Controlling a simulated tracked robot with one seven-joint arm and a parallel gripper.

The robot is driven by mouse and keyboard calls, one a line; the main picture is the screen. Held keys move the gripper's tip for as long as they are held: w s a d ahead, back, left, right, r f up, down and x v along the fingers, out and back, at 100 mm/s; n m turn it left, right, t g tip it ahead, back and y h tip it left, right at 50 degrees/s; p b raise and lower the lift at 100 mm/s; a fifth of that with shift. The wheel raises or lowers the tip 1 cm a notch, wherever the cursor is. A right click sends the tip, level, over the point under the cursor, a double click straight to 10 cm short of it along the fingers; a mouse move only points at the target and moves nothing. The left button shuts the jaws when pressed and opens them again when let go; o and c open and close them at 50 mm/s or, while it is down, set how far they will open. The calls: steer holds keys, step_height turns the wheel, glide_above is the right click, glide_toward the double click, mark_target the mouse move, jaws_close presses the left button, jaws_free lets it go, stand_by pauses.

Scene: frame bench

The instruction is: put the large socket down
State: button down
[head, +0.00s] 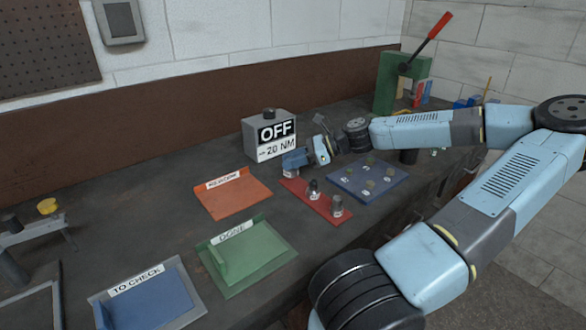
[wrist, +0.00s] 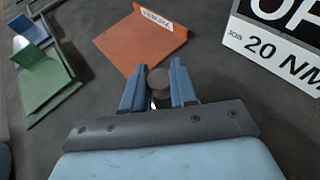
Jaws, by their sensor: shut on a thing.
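My gripper (head: 296,159) is over the far left end of the red socket rail (head: 325,203). In the wrist view, its blue fingers (wrist: 156,88) are shut on a dark, round-topped piece (wrist: 158,78), which appears to be the large socket. The fingers hide most of it in the head view, and I cannot tell whether its base touches the rail. Two other dark and grey sockets stand upright on the rail, one in the middle (head: 313,189) and one at the near end (head: 337,207).
A grey box reading OFF and 20 NM (head: 269,136) stands behind my gripper. A blue plate with several round pieces (head: 345,185) lies to the right. Orange (head: 232,198), green DONE (head: 265,255) and blue TO CHECK (head: 165,300) trays lie to the left. Bare bench separates them.

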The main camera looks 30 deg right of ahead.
steer(key=shift+f, duration=1.35)
steer(key=shift+f, duration=0.1)
steer(key=c, duration=0.8)
jaws_free()
steer(key=shift+c, duration=0.2)
steer(key=v, duration=1.2)
steer(key=shift+s, duration=0.15)
